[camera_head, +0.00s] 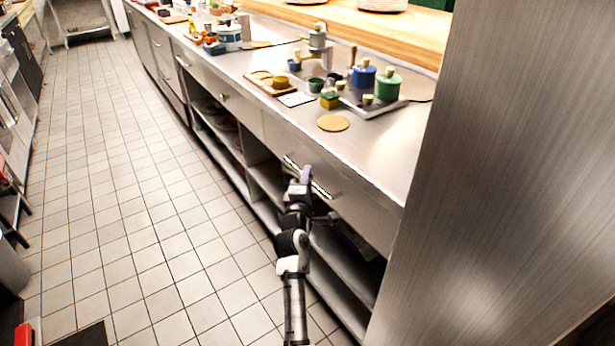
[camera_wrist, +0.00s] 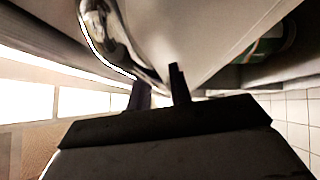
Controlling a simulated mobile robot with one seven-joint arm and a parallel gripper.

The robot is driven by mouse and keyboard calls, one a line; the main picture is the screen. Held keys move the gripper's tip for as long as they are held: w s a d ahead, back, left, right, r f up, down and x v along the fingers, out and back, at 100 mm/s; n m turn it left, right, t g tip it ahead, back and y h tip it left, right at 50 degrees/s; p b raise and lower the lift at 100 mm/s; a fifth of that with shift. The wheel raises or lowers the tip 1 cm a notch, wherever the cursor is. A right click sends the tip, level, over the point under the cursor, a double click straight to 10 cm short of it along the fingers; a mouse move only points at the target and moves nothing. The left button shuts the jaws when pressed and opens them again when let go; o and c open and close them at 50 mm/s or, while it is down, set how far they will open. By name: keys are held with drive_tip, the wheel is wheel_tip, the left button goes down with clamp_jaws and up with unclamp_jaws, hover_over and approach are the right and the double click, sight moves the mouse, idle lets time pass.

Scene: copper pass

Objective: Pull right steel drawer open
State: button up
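The right steel drawer (camera_head: 357,208) is under the counter top, at the near right end beside the tall steel panel. Its front looks flush with the cabinet. Its shiny bar handle (camera_head: 325,191) runs along the front; part of it is hidden behind my gripper (camera_head: 303,177). In the wrist view the curved bright handle (camera_wrist: 104,28) runs down to my gripper (camera_wrist: 160,90). The two dark fingers stand close together with the handle's lower end between them, so the gripper looks shut on it. The exact contact is hard to see.
Open shelves (camera_head: 340,262) lie below the drawer. The steel panel (camera_head: 490,170) closes off the right side. Pots stand on the counter, among them a green pot (camera_head: 388,86) and a blue pot (camera_head: 363,76).

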drive_tip(key=shift+w, duration=0.1)
clamp_jaws()
drive_tip(key=shift+a, duration=0.1)
